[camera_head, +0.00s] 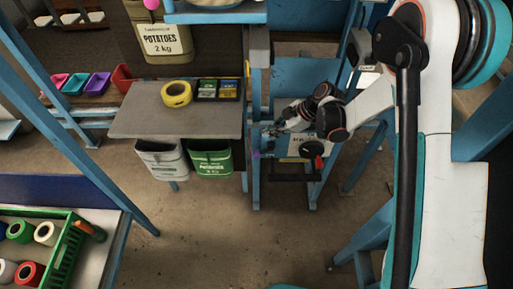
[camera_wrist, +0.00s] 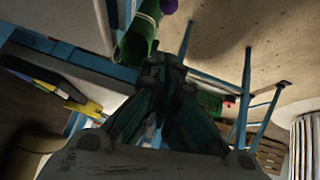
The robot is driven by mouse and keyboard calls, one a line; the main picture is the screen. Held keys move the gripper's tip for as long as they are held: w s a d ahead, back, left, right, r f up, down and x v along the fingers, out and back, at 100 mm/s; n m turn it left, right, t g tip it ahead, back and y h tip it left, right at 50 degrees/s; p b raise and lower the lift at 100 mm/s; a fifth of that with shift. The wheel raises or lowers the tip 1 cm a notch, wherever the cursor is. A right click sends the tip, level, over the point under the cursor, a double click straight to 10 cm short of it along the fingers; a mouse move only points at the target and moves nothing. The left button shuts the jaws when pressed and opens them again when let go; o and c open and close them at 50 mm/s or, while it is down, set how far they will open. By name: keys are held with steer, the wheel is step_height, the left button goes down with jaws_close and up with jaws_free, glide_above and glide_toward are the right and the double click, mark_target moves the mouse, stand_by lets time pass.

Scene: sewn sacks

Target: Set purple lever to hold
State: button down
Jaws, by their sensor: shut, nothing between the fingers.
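A small purple spot (camera_head: 255,154), which looks like the purple lever's knob, shows at the left edge of the light panel (camera_head: 291,147) on the blue frame. In the wrist view a round purple knob (camera_wrist: 169,6) is at the top edge, beyond my fingertips and apart from them. My gripper (camera_head: 277,127) is in front of the blue frame, above and right of the purple spot. In the wrist view my gripper (camera_wrist: 163,66) is shut with its fingertips together and empty. The lever's shaft and its position marks cannot be made out.
A red knob (camera_head: 319,162) is on the panel's right. A grey table (camera_head: 170,121) left of the frame carries a yellow tape roll (camera_head: 176,94); white (camera_head: 162,161) and green sacks (camera_head: 210,161) hang below. A green crate (camera_head: 66,259) is at lower left. Floor between is clear.

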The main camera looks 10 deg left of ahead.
steer(key=shift+f, duration=0.1)
steer(key=b, duration=0.4)
glide_above(256, 154)
steer(key=f, duration=0.7)
steer(key=shift+s+f, duration=0.25)
steer(key=shift+f, duration=0.15)
steer(key=f, duration=0.1)
steer(key=f+b, duration=0.1)
steer(key=f, duration=0.1)
steer(key=shift+w+f+b, duration=0.25)
steer(key=shift+w+b, duration=0.05)
steer(key=shift+d+f, duration=0.1)
steer(key=shift+w, duration=0.1)
steer(key=shift+f+h, duration=0.1)
steer(key=shift+h, duration=0.2)
